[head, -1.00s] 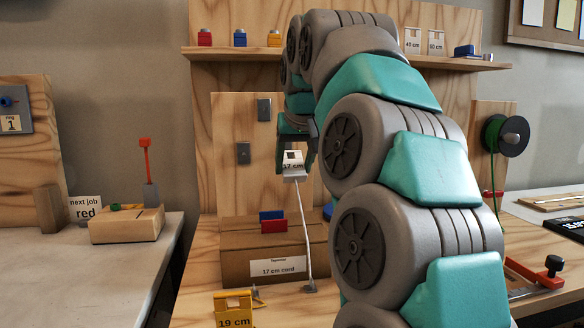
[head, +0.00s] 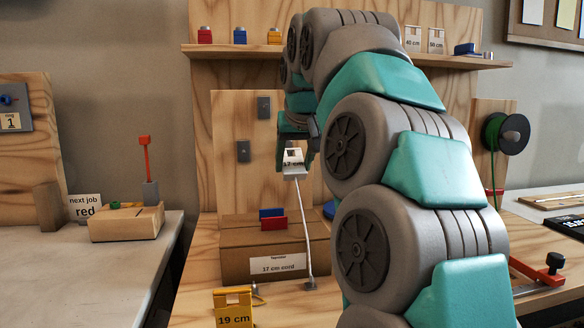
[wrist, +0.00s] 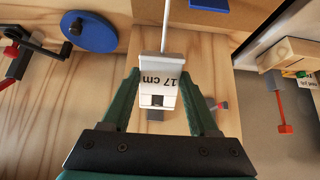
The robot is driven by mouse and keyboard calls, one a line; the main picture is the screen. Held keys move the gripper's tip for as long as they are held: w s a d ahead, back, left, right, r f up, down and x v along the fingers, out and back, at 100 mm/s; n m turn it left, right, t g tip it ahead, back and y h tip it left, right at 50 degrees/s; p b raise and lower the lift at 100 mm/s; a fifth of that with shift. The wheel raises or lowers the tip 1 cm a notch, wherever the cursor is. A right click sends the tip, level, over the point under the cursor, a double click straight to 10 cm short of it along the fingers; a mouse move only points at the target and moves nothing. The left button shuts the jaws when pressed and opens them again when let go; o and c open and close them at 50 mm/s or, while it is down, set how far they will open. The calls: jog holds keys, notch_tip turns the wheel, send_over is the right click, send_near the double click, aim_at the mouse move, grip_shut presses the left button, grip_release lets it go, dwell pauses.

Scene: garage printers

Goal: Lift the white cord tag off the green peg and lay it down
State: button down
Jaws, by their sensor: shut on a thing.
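My gripper (head: 296,138) is partly hidden by my arm in the head view. A thin white cord (head: 303,225) runs from the tag down to a small grey end piece (head: 310,284) in front of the cardboard box. I cannot make out a green peg near the tag.
The cardboard box (head: 235,262), labelled 17 cm cord, has blue and red clips on top. A yellow 19 cm tag (head: 234,303) stands at its front left. A green spool (head: 494,135) hangs at right. The left bench (head: 110,275) has bare room in front.

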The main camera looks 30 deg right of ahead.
jog(key=shift+w+f+t+h+b, duration=0.2)
jog(key=shift+t+b, duration=0.5)
jog(key=shift+b, duration=0.95)
jog(key=shift+w+f+t+h+b, duration=0.1)
jog(key=shift+f+t+h+b, duration=0.4)
jog(key=shift+b, duration=1.15)
jog(key=shift+w+d+f+t+b, duration=0.15)
jog(key=shift+t+b, duration=0.45)
jog(key=shift+b, duration=0.6)
jog(key=shift+a+f+t+b, duration=0.1)
jog(key=shift+f+t+b, duration=0.1)
jog(key=shift+t+b, duration=0.7)
jog(key=shift+w+d+f+t+h+b, duration=0.1)
jog(key=shift+w+f+t+h+b, duration=0.3)
jog(key=shift+b, duration=1.4)
jog(key=shift+w+d+r+t+b, duration=0.1)
jog(key=shift+t+b, duration=0.6)
jog(key=shift+b, duration=1.05)
jog(key=shift+w+f+t+b, duration=0.1)
jog(key=shift+f+t+b, duration=0.1)
jog(key=shift+t+b, duration=0.3)
jog(key=shift+r, duration=0.4)
jog(key=shift+s, duration=0.2)
